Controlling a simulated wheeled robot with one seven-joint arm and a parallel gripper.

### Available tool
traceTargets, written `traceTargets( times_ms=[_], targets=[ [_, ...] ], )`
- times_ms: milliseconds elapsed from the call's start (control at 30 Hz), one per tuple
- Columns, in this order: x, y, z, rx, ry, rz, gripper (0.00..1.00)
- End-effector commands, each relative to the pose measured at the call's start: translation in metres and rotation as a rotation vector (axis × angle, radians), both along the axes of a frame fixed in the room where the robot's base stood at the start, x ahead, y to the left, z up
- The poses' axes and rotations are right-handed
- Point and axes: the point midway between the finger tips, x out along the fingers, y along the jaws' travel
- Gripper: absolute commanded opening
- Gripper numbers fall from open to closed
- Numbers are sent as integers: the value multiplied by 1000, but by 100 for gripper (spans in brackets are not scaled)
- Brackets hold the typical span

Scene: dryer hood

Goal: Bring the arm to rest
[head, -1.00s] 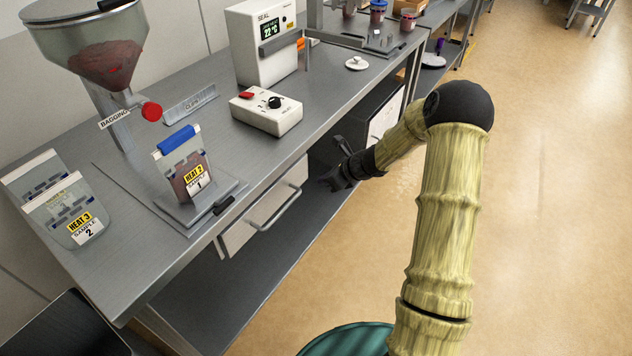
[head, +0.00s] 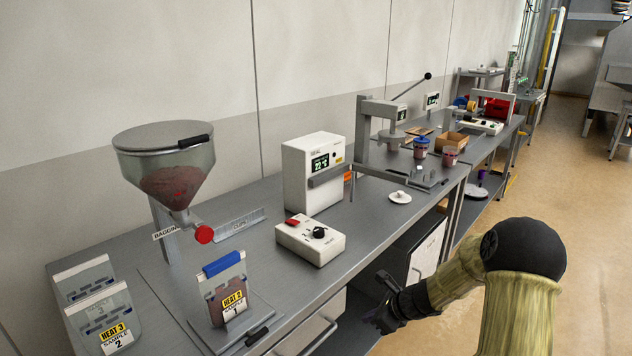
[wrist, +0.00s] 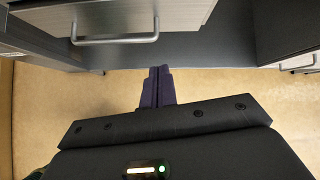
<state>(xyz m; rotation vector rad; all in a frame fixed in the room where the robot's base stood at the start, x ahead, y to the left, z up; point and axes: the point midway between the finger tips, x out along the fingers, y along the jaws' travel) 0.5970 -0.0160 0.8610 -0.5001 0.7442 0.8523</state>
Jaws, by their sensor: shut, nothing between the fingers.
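My gripper (head: 382,318) is at the front of the grey bench (head: 262,222), below the bench top and beside the drawer fronts. In the wrist view its two dark fingers (wrist: 157,88) are together with nothing between them. A drawer (head: 318,325) with a bar handle is close to the gripper; the handle also shows in the wrist view (wrist: 115,39). My arm is bent, with its elbow at the lower right of the head view.
On the bench stand a hopper (head: 170,160), a bag with a blue clip (head: 225,290), a white sealer box (head: 313,172), a control box (head: 310,240) and a press (head: 372,140). The floor (head: 575,200) at the right is clear.

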Motion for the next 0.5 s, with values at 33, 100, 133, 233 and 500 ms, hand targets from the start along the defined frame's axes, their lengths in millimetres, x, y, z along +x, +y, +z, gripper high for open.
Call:
traceTargets(
  times_ms=[33,100,133,233,500],
  targets=[
    [-12,9,19,-66,-22,96,0],
    [-34,18,38,-173,-55,252,0],
    [-44,21,46,-221,-70,327,0],
    [-78,28,72,-379,-123,576,0],
    [-166,30,142,-745,-263,1238,0]
  ],
)
